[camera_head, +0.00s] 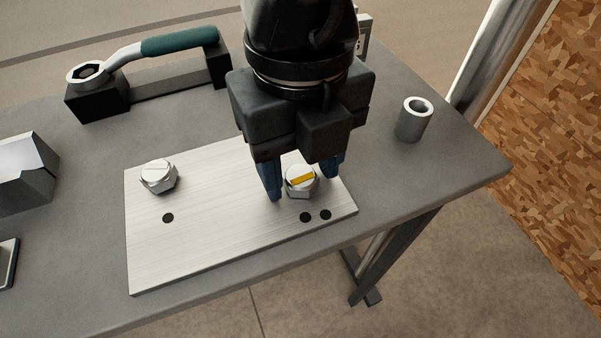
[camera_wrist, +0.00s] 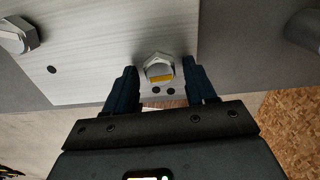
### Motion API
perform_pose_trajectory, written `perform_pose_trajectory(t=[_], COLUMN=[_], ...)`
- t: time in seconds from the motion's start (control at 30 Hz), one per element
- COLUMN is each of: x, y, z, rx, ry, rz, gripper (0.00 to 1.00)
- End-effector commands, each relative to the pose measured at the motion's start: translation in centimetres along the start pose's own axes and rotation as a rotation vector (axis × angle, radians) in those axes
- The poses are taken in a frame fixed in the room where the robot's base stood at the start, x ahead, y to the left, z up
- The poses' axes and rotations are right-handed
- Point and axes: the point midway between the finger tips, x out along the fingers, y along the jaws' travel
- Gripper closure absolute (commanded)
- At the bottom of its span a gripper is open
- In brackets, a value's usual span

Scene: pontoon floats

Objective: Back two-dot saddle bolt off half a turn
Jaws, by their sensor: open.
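The two-dot saddle bolt (camera_head: 300,182) is a silver hex head with a yellow stripe across its top, standing on the brushed metal plate (camera_head: 220,235) above two black dots (camera_head: 315,216). It also shows in the wrist view (camera_wrist: 159,67). My gripper (camera_head: 303,183) is open, with its blue fingers pointing down on either side of this bolt head. In the wrist view the fingers (camera_wrist: 164,80) stand apart from the head, with gaps on both sides. The one-dot bolt (camera_head: 159,176) has a pale stripe and stands at the plate's left, above one black dot (camera_head: 168,218).
A ring wrench with a green handle (camera_head: 180,41) rests on a black holder (camera_head: 98,100) at the back left. A grey hollow cylinder (camera_head: 413,120) stands at the table's right. A grey angular block (camera_head: 22,172) is at the left edge. The table's front edge is close to the plate.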

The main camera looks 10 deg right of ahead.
Motion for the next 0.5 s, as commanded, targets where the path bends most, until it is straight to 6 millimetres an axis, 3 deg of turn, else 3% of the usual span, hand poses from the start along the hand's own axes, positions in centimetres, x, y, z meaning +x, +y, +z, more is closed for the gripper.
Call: perform_pose_trajectory(t=[0.5], x=[0.67], y=[-0.03], z=[0.08], rx=[0.608], ry=[-0.004], rz=[0.000], gripper=[0.45])
